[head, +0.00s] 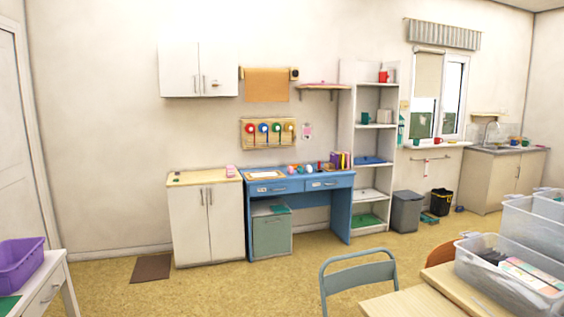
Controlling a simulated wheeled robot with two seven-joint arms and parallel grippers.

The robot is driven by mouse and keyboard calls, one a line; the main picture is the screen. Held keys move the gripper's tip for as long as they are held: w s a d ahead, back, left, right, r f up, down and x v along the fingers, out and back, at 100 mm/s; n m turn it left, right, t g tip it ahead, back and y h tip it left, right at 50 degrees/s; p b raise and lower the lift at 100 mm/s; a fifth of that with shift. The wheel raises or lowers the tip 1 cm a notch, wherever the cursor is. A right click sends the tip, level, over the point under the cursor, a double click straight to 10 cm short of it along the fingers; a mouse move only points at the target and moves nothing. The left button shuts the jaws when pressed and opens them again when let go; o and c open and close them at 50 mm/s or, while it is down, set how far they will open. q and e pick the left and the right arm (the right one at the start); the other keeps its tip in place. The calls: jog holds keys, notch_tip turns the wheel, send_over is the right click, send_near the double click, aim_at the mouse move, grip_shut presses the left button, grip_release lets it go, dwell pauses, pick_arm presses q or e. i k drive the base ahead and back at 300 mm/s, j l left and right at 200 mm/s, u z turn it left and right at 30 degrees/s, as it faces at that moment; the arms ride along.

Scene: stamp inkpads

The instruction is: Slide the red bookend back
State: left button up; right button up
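A blue desk (300,185) stands against the far wall. At its right end is a short row of upright books (342,160), purple and yellow among them. A small dark red shape (328,167) sits just left of the books and may be the red bookend; it is too small to tell. Neither of my grippers is in view.
Several small colourful items (299,169) lie on the desk left of the books. A white cabinet (206,220) adjoins the desk on the left, a shelf unit (371,130) on the right. A grey-blue chair (358,275) and wooden table (412,303) are near me; open floor (235,290) lies before the desk.

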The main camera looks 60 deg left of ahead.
aim_at(383, 76)
jog(key=u, duration=1.4)
